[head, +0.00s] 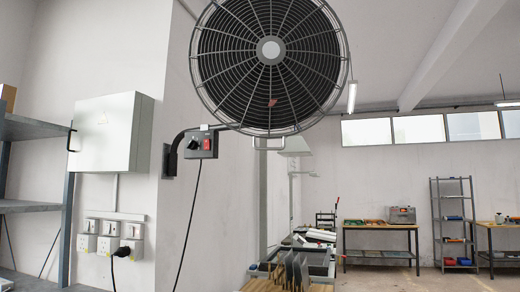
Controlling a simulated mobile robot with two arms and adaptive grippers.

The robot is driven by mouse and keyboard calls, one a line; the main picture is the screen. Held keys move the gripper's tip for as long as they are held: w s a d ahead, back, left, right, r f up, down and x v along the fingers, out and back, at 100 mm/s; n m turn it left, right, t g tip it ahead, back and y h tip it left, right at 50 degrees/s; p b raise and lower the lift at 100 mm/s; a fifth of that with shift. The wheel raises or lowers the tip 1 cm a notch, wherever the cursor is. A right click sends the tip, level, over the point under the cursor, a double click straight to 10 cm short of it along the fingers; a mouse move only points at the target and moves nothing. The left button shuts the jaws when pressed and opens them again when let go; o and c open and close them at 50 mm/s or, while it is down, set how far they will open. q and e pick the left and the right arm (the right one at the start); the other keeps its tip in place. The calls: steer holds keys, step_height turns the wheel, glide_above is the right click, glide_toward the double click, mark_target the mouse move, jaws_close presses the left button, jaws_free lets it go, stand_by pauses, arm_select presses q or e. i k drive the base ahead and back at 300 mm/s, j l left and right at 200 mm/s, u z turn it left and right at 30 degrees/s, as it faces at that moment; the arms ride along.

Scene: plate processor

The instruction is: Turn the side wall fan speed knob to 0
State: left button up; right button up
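The wall fan (268,62) is a large round fan in a wire cage at the top centre of the head view. Its dark control box (200,145) sits below and left of it, next to the wall bracket. The speed knob (194,144) is a small dark dial on the left of the box face, and its setting is too small to read. A red switch (207,143) is to its right. Neither of my grippers shows in this view, and nothing touches the knob.
A black cable (187,235) hangs from the control box. A light wall cabinet (108,133), several sockets (110,240) and a grey shelf (35,128) are at left. Dark upright plates (290,268) stand at the bottom centre. A workbench (378,226) and rack (453,220) stand farther back.

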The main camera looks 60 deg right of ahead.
mark_target(191, 145)
steer(key=z, duration=2.1)
steer(key=i+j+z, duration=0.15)
steer(key=j+z, duration=0.15)
steer(key=i+j+z, duration=0.25)
steer(key=j, duration=0.15)
steer(key=j+z, duration=0.55)
steer(key=j, duration=0.25)
